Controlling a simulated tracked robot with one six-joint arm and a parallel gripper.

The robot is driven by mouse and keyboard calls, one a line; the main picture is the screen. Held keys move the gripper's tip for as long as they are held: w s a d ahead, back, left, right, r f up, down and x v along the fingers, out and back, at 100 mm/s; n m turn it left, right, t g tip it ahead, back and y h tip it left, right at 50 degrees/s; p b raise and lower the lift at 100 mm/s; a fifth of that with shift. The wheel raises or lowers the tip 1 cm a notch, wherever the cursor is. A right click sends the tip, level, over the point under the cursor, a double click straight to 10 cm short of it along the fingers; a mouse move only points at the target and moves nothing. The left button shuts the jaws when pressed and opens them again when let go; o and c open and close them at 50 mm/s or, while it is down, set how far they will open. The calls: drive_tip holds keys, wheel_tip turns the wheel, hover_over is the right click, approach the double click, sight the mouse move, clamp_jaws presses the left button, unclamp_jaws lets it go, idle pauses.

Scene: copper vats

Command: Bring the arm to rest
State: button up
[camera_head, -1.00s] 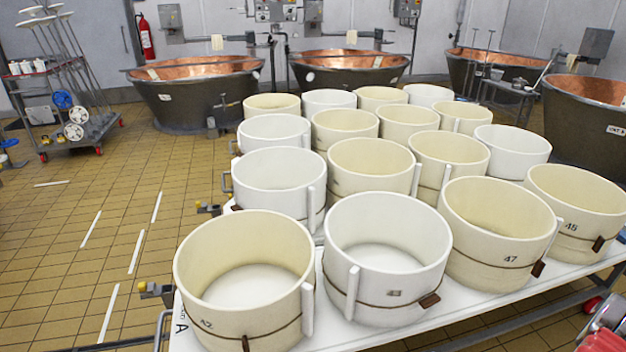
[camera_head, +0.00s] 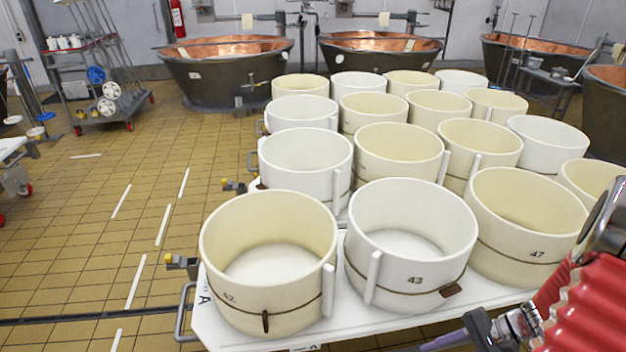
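My arm shows at the lower right of the head view as a red ribbed sleeve (camera_head: 592,312) with a shiny metal part above it. A dark fitting (camera_head: 490,328) with a silver connector sits at the sleeve's left side, low in the picture. I cannot make out any gripper fingers, so the gripper's state does not show. The sleeve overlaps the table's right front part in the picture. Whether it touches anything cannot be told.
A white table (camera_head: 222,318) bears several round cream and white moulds, including mould 42 (camera_head: 268,305), mould 43 (camera_head: 414,260) and mould 47 (camera_head: 515,255). Copper vats (camera_head: 225,85) line the back. A wheeled rack (camera_head: 100,118) stands back left. Tiled floor (camera_head: 90,240) at left is mostly open.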

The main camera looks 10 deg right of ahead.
drive_tip(key=a+r+n+t+h, duration=0.1)
drive_tip(key=a+r+n+h, duration=0.2)
drive_tip(key=a+r, duration=0.3)
drive_tip(key=s+a+r+n+t+h, duration=0.1)
drive_tip(key=a+r+n+h, duration=0.2)
drive_tip(key=r, duration=1)
drive_tip(key=s+a+r+n+t+h, duration=0.1)
drive_tip(key=a+r+n+h, duration=0.2)
drive_tip(key=a+r+n, duration=0.3)
drive_tip(key=a+r, duration=0.3)
drive_tip(key=a, duration=0.1)
drive_tip(key=shift+s+a+r+n, duration=0.2)
drive_tip(key=shift+s+r+n, duration=0.05)
drive_tip(key=shift+r+n, duration=0.15)
drive_tip(key=shift+d, duration=0.1)
